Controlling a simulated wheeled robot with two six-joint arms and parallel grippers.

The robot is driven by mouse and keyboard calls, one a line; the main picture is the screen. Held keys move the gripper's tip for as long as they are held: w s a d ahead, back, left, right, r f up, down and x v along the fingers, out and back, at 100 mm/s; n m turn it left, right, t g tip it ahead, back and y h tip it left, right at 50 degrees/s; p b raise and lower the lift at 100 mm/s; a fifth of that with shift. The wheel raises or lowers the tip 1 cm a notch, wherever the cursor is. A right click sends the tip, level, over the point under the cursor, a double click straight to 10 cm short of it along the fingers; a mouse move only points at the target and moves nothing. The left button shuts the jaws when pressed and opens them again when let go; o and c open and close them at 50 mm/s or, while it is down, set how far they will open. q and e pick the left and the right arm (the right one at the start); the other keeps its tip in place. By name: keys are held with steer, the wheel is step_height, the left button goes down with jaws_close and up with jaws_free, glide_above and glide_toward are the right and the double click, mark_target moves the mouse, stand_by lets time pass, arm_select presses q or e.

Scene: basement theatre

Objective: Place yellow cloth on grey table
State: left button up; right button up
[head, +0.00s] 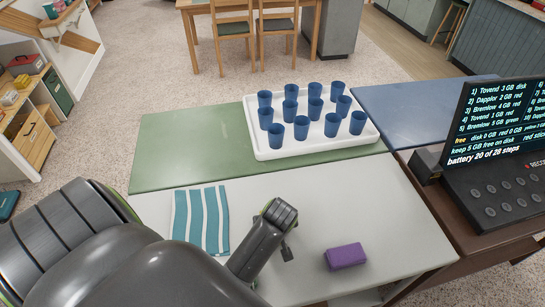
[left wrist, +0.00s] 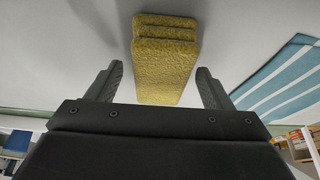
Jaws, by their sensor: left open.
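The yellow cloth (left wrist: 165,65) is a thick, folded, rough-textured piece. It lies on a pale grey surface in the left wrist view. I do not see it in the head view, where my left arm covers part of the grey table (head: 395,225). My left gripper (left wrist: 160,72) is open, with one finger on each side of the cloth's near part in the picture. I cannot tell whether the fingers touch it. My right gripper is not in view.
A teal-and-white striped cloth (head: 201,220) and a purple folded cloth (head: 345,257) lie on the grey table. Behind are a green table (head: 185,145), a white tray (head: 262,150) of several blue cups, and a blue table (head: 400,110). A console (head: 500,190) stands right.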

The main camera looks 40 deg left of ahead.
arm_select(q)
steer(key=p+v, duration=0.9)
steer(key=shift+r+p, duration=0.15)
steer(key=shift+p, duration=0.15)
steer(key=v, duration=0.2)
steer(key=shift+s+d+r+p, duration=0.1)
steer(key=shift+s+r+p, duration=0.1)
steer(key=shift+p, duration=0.2)
